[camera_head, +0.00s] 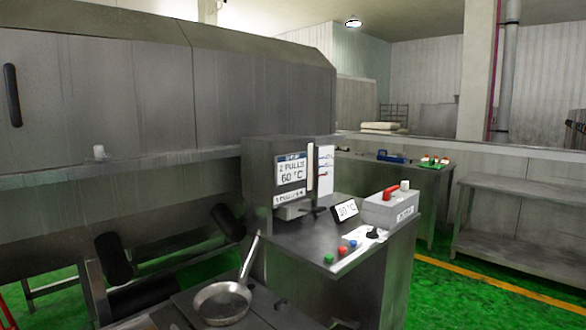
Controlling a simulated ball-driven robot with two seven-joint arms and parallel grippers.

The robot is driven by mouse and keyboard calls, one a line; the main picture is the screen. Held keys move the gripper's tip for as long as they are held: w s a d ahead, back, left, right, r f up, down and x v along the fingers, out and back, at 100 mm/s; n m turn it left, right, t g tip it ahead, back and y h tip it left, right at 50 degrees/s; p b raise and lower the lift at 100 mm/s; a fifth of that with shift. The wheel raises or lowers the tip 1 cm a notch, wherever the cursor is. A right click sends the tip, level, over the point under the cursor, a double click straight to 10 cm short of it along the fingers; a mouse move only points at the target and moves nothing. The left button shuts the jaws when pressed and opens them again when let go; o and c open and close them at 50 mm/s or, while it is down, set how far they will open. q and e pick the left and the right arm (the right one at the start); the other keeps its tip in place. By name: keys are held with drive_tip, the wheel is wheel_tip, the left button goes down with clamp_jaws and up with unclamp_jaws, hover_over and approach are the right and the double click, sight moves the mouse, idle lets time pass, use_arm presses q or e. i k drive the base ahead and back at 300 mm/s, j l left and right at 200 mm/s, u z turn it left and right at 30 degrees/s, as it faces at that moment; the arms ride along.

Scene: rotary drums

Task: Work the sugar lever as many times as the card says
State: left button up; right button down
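A card (291,172) on the front of a grey cabinet (258,165) reads "2 PULLS 60 °C". A grey box (392,211) stands on the right of the steel counter; a red lever (391,192) lies along its top beside a white knob. The label on the box is too small to read, so I cannot tell if this is the sugar lever. A small tilted display (345,210) in front of the cabinet appears to read "30 °C". Neither of my grippers shows in the head view.
Green, red and blue buttons (342,249) and a black knob (374,233) sit on the counter front. A pan (221,303) with a raised handle rests at lower left. A large steel drum housing (120,90) fills the left. Green floor (480,290) is clear at right.

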sight(319, 210)
drive_tip(key=i+l+u, duration=0.1)
drive_tip(key=u, duration=1.05)
drive_tip(key=i+l+u, duration=0.1)
drive_tip(key=l+u, duration=0.3)
drive_tip(key=l, duration=0.2)
drive_tip(key=l+u, duration=0.4)
drive_tip(key=l, duration=0.2)
drive_tip(key=l+u, duration=0.4)
drive_tip(key=l, duration=0.25)
drive_tip(key=k+l, duration=0.1)
drive_tip(key=l, duration=0.35)
drive_tip(key=k+l, duration=0.1)
drive_tip(key=l, duration=0.35)
drive_tip(key=l+u, duration=0.1)
drive_tip(key=l, duration=0.35)
drive_tip(key=k+l, duration=0.15)
drive_tip(key=l, duration=0.3)
drive_tip(key=k+l, duration=0.1)
drive_tip(key=l, duration=0.3)
drive_tip(key=k+l+u, duration=0.1)
drive_tip(key=l, duration=0.35)
